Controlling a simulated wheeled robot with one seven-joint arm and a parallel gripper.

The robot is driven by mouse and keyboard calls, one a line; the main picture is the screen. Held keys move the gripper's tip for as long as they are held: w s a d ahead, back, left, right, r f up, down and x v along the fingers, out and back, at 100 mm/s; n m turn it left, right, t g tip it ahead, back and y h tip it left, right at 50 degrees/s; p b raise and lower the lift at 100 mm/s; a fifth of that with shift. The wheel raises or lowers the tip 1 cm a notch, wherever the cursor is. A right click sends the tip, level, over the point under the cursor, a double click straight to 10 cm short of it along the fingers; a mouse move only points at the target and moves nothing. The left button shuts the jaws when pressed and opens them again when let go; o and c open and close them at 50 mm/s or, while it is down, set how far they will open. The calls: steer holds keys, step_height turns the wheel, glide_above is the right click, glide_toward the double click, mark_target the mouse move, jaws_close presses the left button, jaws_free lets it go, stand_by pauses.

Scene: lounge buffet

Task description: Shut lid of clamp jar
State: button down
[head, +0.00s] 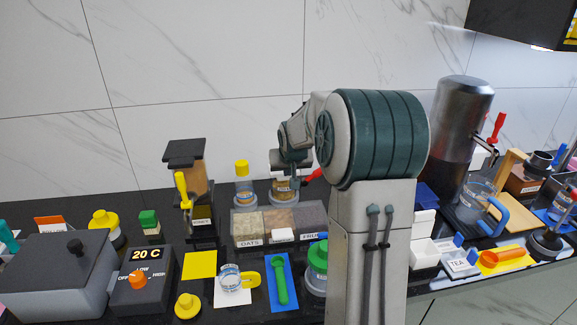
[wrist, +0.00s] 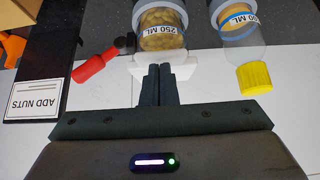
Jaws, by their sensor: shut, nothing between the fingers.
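The clear jar of nuts (wrist: 162,30), labelled 250 ML, is at the top of the wrist view. In the head view the jar (head: 284,190) stands at the back of the counter, under my arm's end. A pale flat piece (wrist: 183,70) at the jar's mouth end looks like its lid; I cannot tell whether it is seated. A red handle with a dark end (wrist: 95,62) sticks out beside the mouth. My gripper (wrist: 160,70) is shut and empty, its tips at or just in front of the pale piece; contact is unclear.
A second clear jar with a yellow cap (head: 242,168) stands close to the left. An ADD NUTS card (wrist: 40,100) lies at the left in the wrist view. A food bin labelled OATS (head: 250,242) is in front of the jars. The metal urn (head: 458,130) stands right.

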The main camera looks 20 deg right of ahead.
steer(key=shift+f, duration=0.1)
steer(key=f+b, duration=0.1)
steer(key=b, duration=0.1)
steer(key=t+b, duration=0.1)
steer(key=b, duration=0.2)
steer(key=shift+s+a+f, duration=0.1)
steer(key=shift+s+f, duration=0.2)
steer(key=shift+f, duration=0.1)
steer(key=shift+s+r, duration=0.1)
steer(key=shift+s, duration=0.1)
steer(key=v, duration=1.2)
steer(key=shift+w+r, duration=0.25)
steer(key=shift+r, duration=0.3)
steer(key=shift+a, duration=0.2)
